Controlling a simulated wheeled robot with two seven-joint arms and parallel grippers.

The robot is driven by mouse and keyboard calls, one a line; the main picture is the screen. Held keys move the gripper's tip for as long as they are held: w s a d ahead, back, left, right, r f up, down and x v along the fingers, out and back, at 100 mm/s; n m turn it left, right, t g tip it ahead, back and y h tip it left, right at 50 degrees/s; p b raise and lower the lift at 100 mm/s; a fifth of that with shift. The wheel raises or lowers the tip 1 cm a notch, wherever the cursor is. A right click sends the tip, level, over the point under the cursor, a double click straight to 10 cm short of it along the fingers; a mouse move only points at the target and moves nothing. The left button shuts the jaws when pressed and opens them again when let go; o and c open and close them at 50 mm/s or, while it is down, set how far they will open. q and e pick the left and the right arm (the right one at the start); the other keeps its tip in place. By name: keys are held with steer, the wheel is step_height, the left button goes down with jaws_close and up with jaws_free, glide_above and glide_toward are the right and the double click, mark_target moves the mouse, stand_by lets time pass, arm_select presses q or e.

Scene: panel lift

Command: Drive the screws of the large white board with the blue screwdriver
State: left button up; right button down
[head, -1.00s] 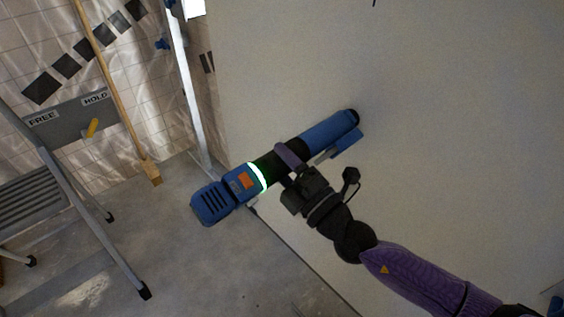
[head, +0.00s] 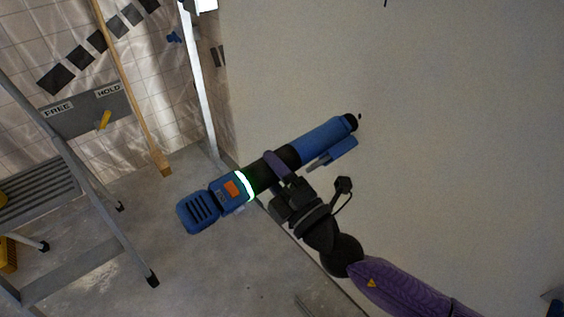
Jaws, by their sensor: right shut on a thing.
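The large white board (head: 450,140) stands upright and fills the right half of the head view. My right gripper (head: 277,168) is shut around the dark middle of the blue screwdriver (head: 322,142). The tool's black tip points up and right at the board, and a green-white ring glows near its blue battery end. A small dark spot, perhaps a screw, shows on the board just beside the tip; I cannot tell whether they touch. Another dark mark sits at the top edge of the board. My left gripper is not in view.
A wooden pole (head: 132,95) and a pale metal upright (head: 200,85) stand behind. Bare concrete floor (head: 230,270) lies below the screwdriver.

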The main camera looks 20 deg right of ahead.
steer(key=shift+a+r, duration=0.1)
steer(key=shift+a, duration=0.1)
steer(key=shift+s, duration=0.15)
